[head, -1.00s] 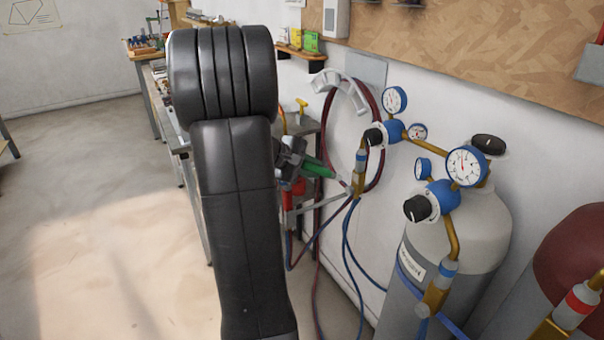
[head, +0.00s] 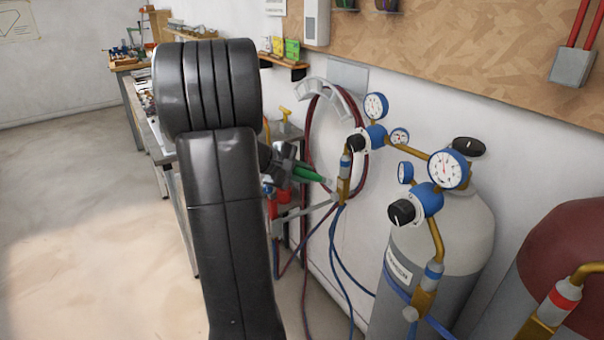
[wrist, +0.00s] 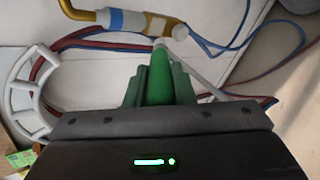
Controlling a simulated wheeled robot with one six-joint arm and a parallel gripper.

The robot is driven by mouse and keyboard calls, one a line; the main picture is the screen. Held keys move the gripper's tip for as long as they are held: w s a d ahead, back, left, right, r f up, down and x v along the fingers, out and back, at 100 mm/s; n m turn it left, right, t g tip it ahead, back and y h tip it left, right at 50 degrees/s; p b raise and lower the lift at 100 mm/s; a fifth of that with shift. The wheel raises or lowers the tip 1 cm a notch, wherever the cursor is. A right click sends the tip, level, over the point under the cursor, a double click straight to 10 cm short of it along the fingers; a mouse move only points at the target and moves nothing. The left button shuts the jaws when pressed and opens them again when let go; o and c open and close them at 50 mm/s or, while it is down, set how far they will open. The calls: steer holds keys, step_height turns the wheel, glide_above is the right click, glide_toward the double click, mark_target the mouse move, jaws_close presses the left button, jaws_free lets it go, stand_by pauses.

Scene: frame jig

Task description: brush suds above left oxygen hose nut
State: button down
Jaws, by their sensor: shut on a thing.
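My gripper (head: 285,167) is shut on a green-handled brush (head: 308,174), partly hidden behind my dark arm in the head view. The green handle (wrist: 158,82) points away between the fingers in the wrist view. The brush's pale tip (wrist: 161,43) appears against or just in front of the left brass hose fitting (wrist: 160,25); contact is unclear. In the head view this fitting (head: 343,190) hangs below the left regulator (head: 376,136), with a blue band (head: 345,161) above it and blue hoses below. I cannot make out any suds.
A second regulator (head: 428,198) sits on the grey cylinder (head: 445,235) to the right. A maroon cylinder (head: 570,250) stands at far right. A hose hanger (head: 320,92) holds coiled hoses on the wall. A workbench (head: 165,150) stands left; floor there is clear.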

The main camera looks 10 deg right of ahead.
mark_target(314, 176)
steer(key=shift+w+d, duration=0.25)
steer(key=shift+d, duration=0.5)
steer(key=shift+s+d+f+b, duration=0.1)
steer(key=shift+s+b, duration=0.35)
steer(key=shift+b, duration=0.05)
steer(key=shift+s+d+b, duration=0.25)
steer(key=shift+s+b, duration=0.15)
steer(key=shift+s, duration=0.35)
steer(key=shift+s+d+b, duration=0.2)
steer(key=shift+s+b, duration=0.15)
steer(key=shift+s, duration=0.35)
steer(key=shift+w, duration=0.45)
steer(key=shift+w+a, duration=0.3)
steer(key=shift+w, duration=0.45)
steer(key=shift+w+a, duration=0.25)
steer(key=shift+w, duration=0.5)
steer(key=s+a, duration=0.2)
steer(key=a, duration=0.3)
steer(key=shift+a+b, duration=0.35)
steer(key=shift+b, duration=0.1)
